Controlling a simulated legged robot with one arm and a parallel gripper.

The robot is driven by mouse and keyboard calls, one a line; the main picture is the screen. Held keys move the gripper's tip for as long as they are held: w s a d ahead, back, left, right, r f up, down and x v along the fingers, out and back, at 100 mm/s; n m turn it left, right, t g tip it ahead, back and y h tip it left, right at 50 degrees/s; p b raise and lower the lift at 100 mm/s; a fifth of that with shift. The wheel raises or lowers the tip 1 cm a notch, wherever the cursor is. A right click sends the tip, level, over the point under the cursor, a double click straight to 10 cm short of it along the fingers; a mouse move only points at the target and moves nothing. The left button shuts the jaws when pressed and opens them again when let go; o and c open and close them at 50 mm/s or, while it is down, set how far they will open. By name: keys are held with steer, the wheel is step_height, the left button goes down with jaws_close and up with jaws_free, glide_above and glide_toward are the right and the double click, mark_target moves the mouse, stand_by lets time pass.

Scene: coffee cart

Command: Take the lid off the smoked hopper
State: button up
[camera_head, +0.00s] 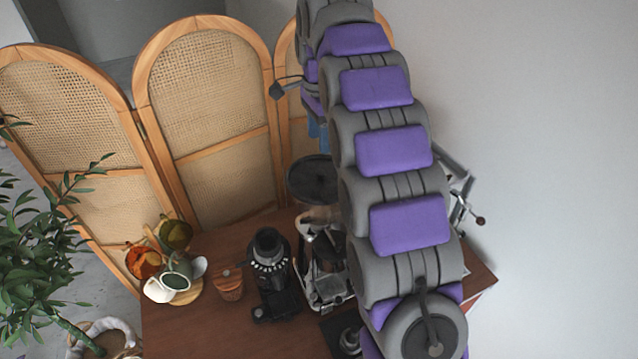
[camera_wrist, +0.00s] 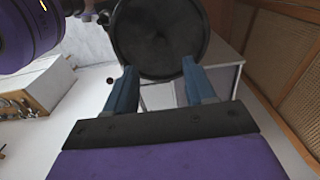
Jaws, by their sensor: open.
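The hopper's round dark lid (camera_head: 313,180) shows in the head view just left of my arm, above the wooden cart top. A paler part shows under it; the rest of the hopper is largely hidden by my arm. In the wrist view a dark round disc, which looks like this lid (camera_wrist: 158,30), lies beyond the fingertips. My gripper (camera_wrist: 159,68) is open, its two blue fingers apart with nothing between them. In the head view a blue finger of my gripper (camera_head: 318,132) shows above the lid. Whether the fingers touch the lid, I cannot tell.
A black grinder (camera_head: 268,262) and a metal coffee machine (camera_head: 325,262) stand on the cart (camera_head: 210,325). A wooden cup (camera_head: 229,284) and a mug rack (camera_head: 180,292) are to the left. A cane screen (camera_head: 210,130) stands behind; a plant (camera_head: 50,240) is at left.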

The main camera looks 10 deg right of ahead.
glide_above(320, 172)
steer(key=f, duration=0.4)
steer(key=shift+d+f+p, duration=0.2)
steer(key=shift+p, duration=0.2)
steer(key=shift+a+f+p, duration=0.15)
steer(key=shift+f+p, duration=0.15)
steer(key=shift+f, duration=0.7)
steer(key=shift+f+p, duration=0.45)
steer(key=shift+f, duration=1.45)
steer(key=shift+c, duration=0.4)
jaws_close()
